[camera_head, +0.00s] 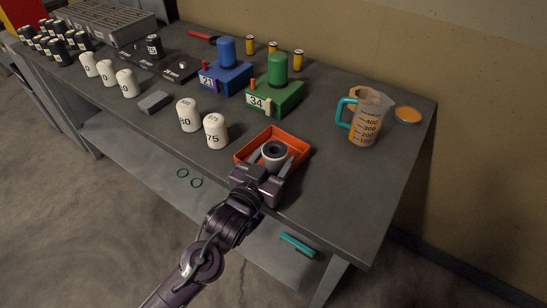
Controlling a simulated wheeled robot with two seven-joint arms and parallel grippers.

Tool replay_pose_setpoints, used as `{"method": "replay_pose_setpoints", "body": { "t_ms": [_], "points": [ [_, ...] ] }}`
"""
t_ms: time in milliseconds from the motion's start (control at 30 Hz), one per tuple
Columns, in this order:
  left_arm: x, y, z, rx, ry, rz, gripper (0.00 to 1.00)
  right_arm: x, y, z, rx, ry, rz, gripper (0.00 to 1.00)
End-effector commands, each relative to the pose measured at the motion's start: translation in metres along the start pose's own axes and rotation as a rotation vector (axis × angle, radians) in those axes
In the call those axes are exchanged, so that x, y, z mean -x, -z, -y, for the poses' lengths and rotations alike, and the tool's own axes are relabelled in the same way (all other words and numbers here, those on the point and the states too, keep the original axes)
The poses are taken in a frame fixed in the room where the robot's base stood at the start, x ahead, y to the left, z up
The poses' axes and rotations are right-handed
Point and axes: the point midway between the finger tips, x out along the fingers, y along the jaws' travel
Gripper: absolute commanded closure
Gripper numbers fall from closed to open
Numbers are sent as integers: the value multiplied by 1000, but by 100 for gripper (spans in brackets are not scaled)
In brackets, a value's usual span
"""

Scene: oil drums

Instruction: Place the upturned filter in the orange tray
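The orange tray (296,141) is a shallow open box near the front edge of the grey bench. A white filter (273,161) with a dark ring on its upper face (274,149) is inside the tray's outline. Whether it rests on the tray floor is hard to tell. My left gripper (274,162) reaches in from the front, with its fingers on either side of the filter. I cannot tell whether they touch it. The gripper body hides the tray's front corner. My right gripper is out of view.
White numbered filters (215,131) stand left of the tray. Behind it are a green block (275,98) and a blue block (225,76) with cylinders. A measuring jug (367,118) and an orange-filled dish (408,115) are at right. The right front of the bench is clear.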

Motion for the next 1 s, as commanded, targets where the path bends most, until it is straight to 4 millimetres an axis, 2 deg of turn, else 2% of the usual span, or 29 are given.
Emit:
{"method": "replay_pose_setpoints", "body": {
  "t_ms": [33, 133, 467, 667, 900, 1000],
  "points": [
    [0, 0, 0, 0, 0, 0, 37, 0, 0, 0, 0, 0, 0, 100],
    [0, 0, 0, 0, 0, 0, 24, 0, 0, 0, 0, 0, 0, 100],
    [0, 4, 0, 0, 0, 0, 24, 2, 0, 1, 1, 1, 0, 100],
    [30, 0, 0, 0, -1, 4, 24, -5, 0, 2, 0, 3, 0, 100],
    [83, -1, 0, 1, -1, 4, 24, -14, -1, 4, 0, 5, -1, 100],
    [100, 0, 0, 1, -1, 5, 24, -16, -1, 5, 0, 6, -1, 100]
  ]
}}
